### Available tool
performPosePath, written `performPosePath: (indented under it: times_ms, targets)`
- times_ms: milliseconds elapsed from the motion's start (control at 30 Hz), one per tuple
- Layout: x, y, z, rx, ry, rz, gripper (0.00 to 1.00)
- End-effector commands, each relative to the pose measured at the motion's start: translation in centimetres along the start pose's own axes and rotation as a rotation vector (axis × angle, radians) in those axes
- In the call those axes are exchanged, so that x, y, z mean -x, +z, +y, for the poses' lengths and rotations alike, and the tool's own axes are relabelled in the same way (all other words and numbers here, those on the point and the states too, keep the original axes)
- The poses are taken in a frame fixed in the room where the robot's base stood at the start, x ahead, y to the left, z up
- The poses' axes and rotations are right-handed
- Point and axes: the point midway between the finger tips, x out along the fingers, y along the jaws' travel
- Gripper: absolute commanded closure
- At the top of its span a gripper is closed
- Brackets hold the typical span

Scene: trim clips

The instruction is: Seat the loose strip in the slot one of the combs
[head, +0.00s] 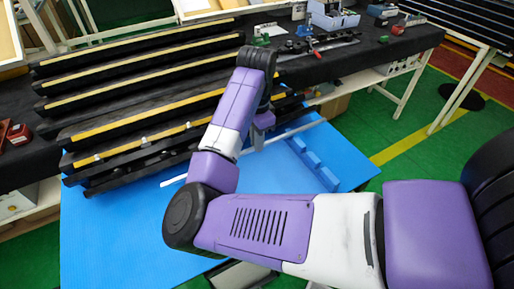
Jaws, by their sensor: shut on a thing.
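The loose strip is a long, thin white bar (290,135). It runs from lower left to upper right across the blue table (110,235), and my arm hides its middle. My gripper (257,137) points down onto the strip right of its middle and is shut on it; the fingertips are small and partly hidden. A blue comb (313,161) with raised blocks stands on the table just right of and nearer than the strip's right part. Its slots are too small to make out. Any other comb is hidden behind my arm or cannot be told apart. Whether the strip touches the comb is unclear.
A rack of long black bars with yellow edges (145,100) stands behind the table at the left. A dark bench (370,55) with blue bins (332,18) and small tools runs along the back. The table's front left and right end are clear.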

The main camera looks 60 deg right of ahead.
Motion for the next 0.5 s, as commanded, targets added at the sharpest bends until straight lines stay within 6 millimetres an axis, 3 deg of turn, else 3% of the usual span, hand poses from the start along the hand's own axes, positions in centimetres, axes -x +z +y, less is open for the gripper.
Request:
performPosePath:
  times_ms: [200, 500]
  targets:
    - [-2.9, 0.0, 0.1, 0.001, 0.003, 0.0, 1.0]
    - [-3.2, 0.0, 0.1, 0.0, 0.001, 0.001, 1.0]
